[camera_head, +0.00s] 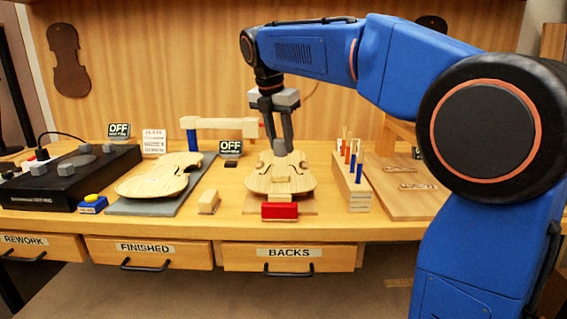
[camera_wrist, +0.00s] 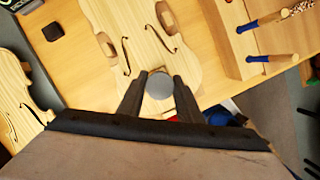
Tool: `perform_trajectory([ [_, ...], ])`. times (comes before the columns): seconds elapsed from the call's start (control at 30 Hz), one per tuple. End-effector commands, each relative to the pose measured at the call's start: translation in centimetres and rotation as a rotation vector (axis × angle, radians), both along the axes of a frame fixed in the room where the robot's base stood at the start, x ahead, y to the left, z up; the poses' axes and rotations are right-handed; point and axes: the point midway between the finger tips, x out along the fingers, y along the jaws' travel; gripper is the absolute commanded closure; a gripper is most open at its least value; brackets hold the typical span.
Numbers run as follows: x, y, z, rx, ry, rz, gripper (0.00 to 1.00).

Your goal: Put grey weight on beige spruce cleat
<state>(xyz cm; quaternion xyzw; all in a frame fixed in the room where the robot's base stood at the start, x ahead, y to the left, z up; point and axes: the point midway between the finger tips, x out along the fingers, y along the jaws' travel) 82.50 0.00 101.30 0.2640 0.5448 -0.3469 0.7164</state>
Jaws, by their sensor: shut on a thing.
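My gripper (camera_head: 281,143) is shut on the grey weight (camera_head: 281,147), a short round piece. It holds the weight above the pale violin plate (camera_head: 262,183) in the middle of the bench. In the wrist view the grey weight (camera_wrist: 159,86) sits between the two dark fingers, over the lower part of the plate (camera_wrist: 118,30). A small beige piece (camera_head: 282,178) on the plate, just below the weight in the head view, looks like the spruce cleat. I cannot tell it surely from the plate's wood. The weight hides part of the plate.
A red block (camera_head: 280,211) stands at the plate's near edge. A wooden rack (camera_head: 351,186) with coloured tools is to the right. Left are a beige block (camera_head: 208,201), a second violin plate (camera_head: 160,180) on a grey mat, and a black box (camera_head: 70,178).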

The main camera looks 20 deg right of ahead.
Motion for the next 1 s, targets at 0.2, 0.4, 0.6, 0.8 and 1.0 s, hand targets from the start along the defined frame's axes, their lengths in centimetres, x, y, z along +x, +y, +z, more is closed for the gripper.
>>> perform_trajectory([
  [0.2, 0.0, 0.0, -1.4, 0.000, -0.001, 0.000, 1.00],
  [0.4, -0.1, 0.0, -3.5, 0.000, 0.000, 0.001, 1.00],
  [0.6, -0.1, 0.0, -5.4, 0.000, -0.001, 0.000, 1.00],
  [0.8, 0.0, 0.0, -5.4, 0.000, -0.001, 0.000, 1.00],
  [1.0, 0.0, 0.0, -5.7, 0.001, -0.001, 0.000, 0.59],
])
